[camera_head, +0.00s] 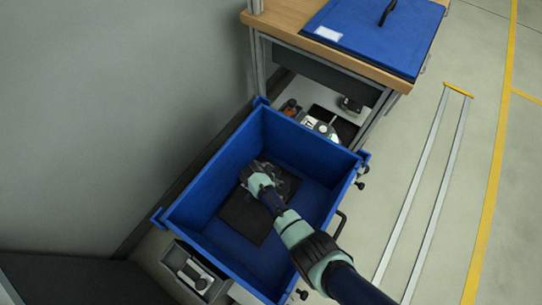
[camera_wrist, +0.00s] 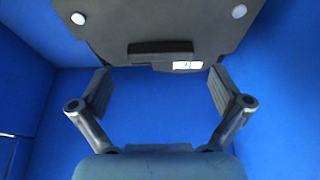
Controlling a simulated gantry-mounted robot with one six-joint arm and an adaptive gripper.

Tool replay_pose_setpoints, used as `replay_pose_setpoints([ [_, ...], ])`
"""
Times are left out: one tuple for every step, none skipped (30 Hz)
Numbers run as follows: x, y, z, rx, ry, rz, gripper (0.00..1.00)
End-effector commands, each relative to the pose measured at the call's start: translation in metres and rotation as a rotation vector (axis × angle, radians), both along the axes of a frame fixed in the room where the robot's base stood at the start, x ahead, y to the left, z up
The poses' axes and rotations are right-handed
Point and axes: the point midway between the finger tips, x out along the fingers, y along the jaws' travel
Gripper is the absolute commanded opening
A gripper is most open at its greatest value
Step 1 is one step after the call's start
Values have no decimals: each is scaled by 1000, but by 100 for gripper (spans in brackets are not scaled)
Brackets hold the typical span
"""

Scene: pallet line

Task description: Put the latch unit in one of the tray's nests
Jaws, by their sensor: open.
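My gripper (camera_head: 258,172) is inside a deep blue bin (camera_head: 190,192), low over a dark flat panel (camera_head: 243,218). In the wrist view my gripper (camera_wrist: 160,82) is open, its two fingers wide apart with nothing between them. The dark grey panel (camera_wrist: 110,30) lies beyond the fingertips, with two white round spots, a raised black bar (camera_wrist: 160,47) and a small white label by its near edge. I cannot make out a latch unit for sure, nor a tray with nests. My arm and hand hide part of the panel in the head view.
The bin's blue walls surround my gripper closely. A wooden bench (camera_head: 283,14) with a blue lid (camera_head: 375,35) stands behind. Small parts (camera_head: 322,128) lie on a shelf beneath it. A grey box (camera_head: 195,272) with a light object sits at lower left.

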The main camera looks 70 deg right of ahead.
Motion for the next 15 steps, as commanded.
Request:
replay_pose_setpoints([
  [2, 5, 23, -2, -2, 2, 100],
  [2, 8, 30, -1, -1, 3, 100],
  [4, 12, 40, -1, -2, 3, 100],
  [4, 15, 46, -1, -1, 2, 100],
  [5, 17, 52, -1, -1, 2, 100],
  [5, 21, 59, -1, 0, 1, 100],
  [6, 23, 64, -1, -1, 2, 100],
  [7, 25, 68, -2, -2, 2, 100],
  [8, 27, 73, 0, -1, 0, 100],
  [8, 28, 76, -1, -2, 1, 100],
  [8, 29, 78, 0, -1, 0, 100],
  [8, 31, 79, 0, 0, 0, 100],
  [8, 31, 80, 0, 0, -1, 100],
  [8, 32, 81, 0, 0, -1, 100],
  [8, 32, 81, 0, 0, -1, 100],
])
